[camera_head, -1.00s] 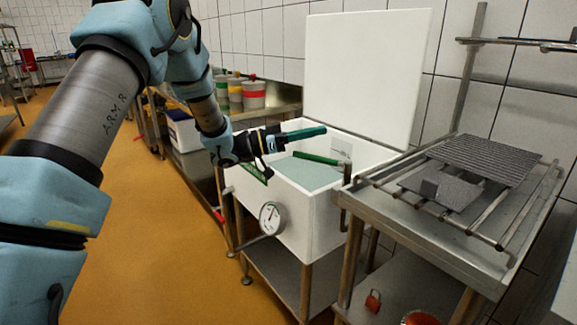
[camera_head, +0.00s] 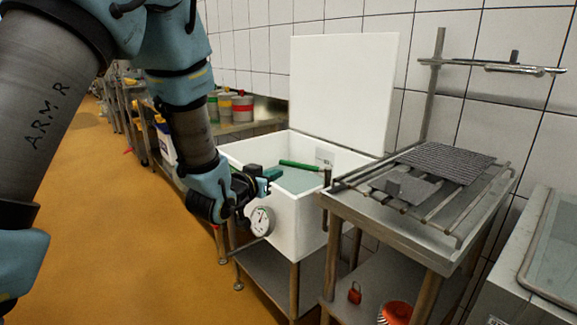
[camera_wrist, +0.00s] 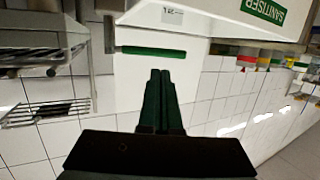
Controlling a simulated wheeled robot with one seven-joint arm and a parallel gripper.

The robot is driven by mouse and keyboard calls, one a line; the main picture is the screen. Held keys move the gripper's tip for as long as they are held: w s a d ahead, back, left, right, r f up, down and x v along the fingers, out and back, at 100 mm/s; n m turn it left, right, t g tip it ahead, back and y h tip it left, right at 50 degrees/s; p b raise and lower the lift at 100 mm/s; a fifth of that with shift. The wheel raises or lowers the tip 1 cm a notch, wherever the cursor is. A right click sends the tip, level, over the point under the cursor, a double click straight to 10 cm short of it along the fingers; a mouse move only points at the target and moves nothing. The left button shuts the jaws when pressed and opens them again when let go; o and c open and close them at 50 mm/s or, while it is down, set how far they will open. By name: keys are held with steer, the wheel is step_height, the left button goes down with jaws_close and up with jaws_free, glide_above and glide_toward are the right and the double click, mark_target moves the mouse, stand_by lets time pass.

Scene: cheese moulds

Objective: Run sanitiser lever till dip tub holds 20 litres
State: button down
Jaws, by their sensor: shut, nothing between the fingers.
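The white tub (camera_head: 309,227) stands on a metal stand with its lid (camera_head: 343,90) raised. Pale green liquid (camera_head: 300,180) lies inside; its level cannot be read. A green lever (camera_head: 301,165) lies across the tub opening, beside a dark upright pipe at the right rim. It shows as a green bar in the wrist view (camera_wrist: 152,52). A green SANITISER label (camera_wrist: 266,10) is on the tub. My gripper (camera_head: 273,174) is shut and empty at the tub's left front rim. In the wrist view its fingertips (camera_wrist: 161,75) point toward the lever, apart from it.
A round dial gauge (camera_head: 261,221) sticks out at the tub's front, below my gripper. A metal table (camera_head: 407,222) with a rail rack and grey ridged mats stands close on the right. Lidded pots (camera_head: 242,108) stand behind left.

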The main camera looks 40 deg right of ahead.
mark_target(292, 163)
steer(key=p+x, duration=0.2)
steer(key=x, duration=0.7)
steer(key=shift+w+d+f+b, duration=0.15)
steer(key=shift+w+d+b, duration=0.4)
steer(key=shift+b, duration=0.45)
steer(key=shift+w+d+b, duration=0.2)
steer(key=shift+d+b, duration=0.25)
steer(key=shift+r, duration=0.25)
